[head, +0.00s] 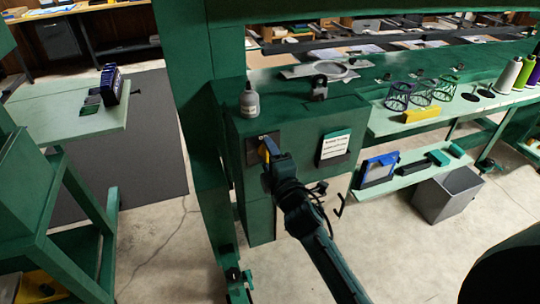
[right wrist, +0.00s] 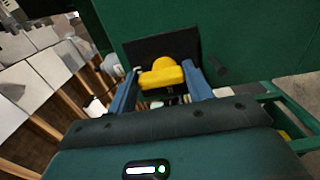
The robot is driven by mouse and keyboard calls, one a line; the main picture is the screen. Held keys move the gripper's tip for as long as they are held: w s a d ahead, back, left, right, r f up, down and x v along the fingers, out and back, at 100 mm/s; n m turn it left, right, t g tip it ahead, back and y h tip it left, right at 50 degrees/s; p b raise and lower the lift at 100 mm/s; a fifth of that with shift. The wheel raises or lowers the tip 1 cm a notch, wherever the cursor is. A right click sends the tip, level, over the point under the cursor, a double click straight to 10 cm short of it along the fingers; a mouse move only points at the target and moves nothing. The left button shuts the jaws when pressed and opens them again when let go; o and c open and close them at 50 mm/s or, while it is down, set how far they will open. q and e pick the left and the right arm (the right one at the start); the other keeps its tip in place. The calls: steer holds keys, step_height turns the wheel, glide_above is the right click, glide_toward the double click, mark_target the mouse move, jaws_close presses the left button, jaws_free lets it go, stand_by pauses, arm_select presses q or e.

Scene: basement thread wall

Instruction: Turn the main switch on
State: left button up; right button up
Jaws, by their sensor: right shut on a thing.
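The main switch has a yellow handle (right wrist: 161,76) on a dark square plate (right wrist: 140,52), fixed to a green cabinet. In the head view the plate (head: 251,152) is on the cabinet's front face, and a bit of yellow handle (head: 264,154) shows at the gripper. My right gripper (head: 267,150) reaches up from below to the switch. In the right wrist view its two blue fingers (right wrist: 160,88) stand on either side of the yellow handle, shut on it. The fingers hide part of the switch. My left gripper is not in view.
A grey bin (head: 447,195) and a shelf with spools (head: 510,75) are at right.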

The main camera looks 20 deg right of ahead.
stand_by(0.4)
steer(key=o, duration=1)
steer(key=shift+s, duration=0.1)
steer(key=s, duration=0.4)
steer(key=s+b, duration=0.1)
steer(key=s, duration=0.8)
steer(key=shift+d+b, duration=0.25)
steer(key=shift+b, duration=0.15)
steer(key=s+a+f+m+g+y, duration=0.1)
steer(key=s+f+m+g, duration=0.1)
steer(key=s+f+m, duration=0.2)
steer(key=s+a+f+m+g+y, duration=0.1)
steer(key=s+f+m+g, duration=0.2)
steer(key=f+m, duration=0.3)
steer(key=s+a+f+m+g, duration=0.1)
steer(key=s+f+m+g, duration=0.1)
steer(key=s+f+m, duration=0.3)
steer(key=shift+s+f+y+p, duration=0.2)
steer(key=shift+f+y+p, duration=0.2)
steer(key=shift+f, duration=1.35)
